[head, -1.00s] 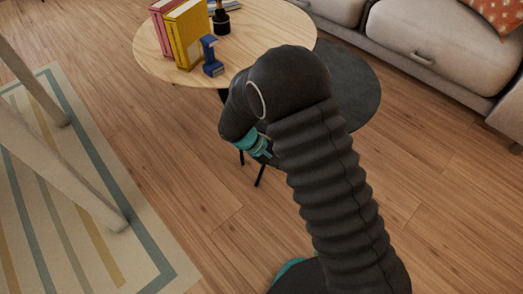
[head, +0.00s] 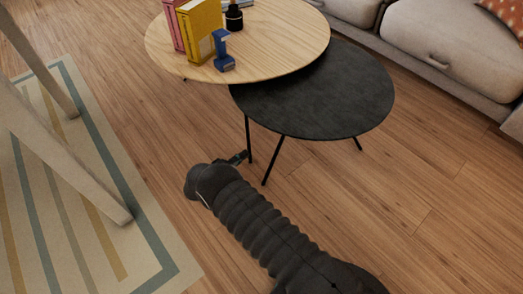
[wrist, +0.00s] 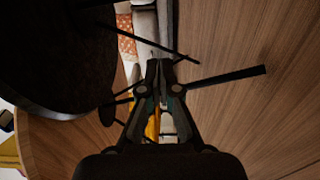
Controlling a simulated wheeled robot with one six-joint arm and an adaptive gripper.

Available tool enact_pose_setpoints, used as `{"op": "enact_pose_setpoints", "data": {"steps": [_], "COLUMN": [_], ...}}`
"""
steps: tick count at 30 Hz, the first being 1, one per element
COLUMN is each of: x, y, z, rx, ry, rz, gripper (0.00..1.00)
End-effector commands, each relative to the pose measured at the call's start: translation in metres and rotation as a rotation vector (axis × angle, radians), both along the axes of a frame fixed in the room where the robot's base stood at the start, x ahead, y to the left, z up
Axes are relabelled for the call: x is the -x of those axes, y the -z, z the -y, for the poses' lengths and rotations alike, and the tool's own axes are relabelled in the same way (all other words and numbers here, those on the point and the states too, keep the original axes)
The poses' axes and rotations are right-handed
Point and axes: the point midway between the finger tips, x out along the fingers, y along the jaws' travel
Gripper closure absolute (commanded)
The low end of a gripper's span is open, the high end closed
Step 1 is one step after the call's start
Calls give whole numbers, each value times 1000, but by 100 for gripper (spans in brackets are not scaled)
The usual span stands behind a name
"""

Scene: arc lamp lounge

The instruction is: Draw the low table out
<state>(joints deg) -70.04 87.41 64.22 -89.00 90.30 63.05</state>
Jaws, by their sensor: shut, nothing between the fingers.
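The low table (head: 315,100) is a round black table on thin black legs, its far left part under the edge of the taller round wooden table (head: 275,50). In the wrist view its dark top (wrist: 50,60) fills the upper left, with thin legs reaching across the picture. My gripper (head: 242,156) is low near the floor, beside the low table's front left leg; I cannot tell if they touch. In the wrist view my gripper (wrist: 160,68) is shut with nothing held, and the legs show beyond and beside its fingers.
The wooden table carries a yellow book (head: 201,30), a pink book (head: 171,25), a blue object (head: 222,50) and a dark bottle (head: 234,17). A grey sofa (head: 440,45) stands behind. Pale legs rise from a striped rug (head: 60,170) at left. Floor in front right is clear.

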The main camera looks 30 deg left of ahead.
Motion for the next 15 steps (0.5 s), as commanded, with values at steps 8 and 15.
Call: {"op": "enact_pose_setpoints", "data": {"steps": [8,15], "x": [-38,-80], "y": [0,1], "z": [16,32], "rx": [0,1], "ry": [4,4], "rz": [0,-2], "gripper": [100,100]}}
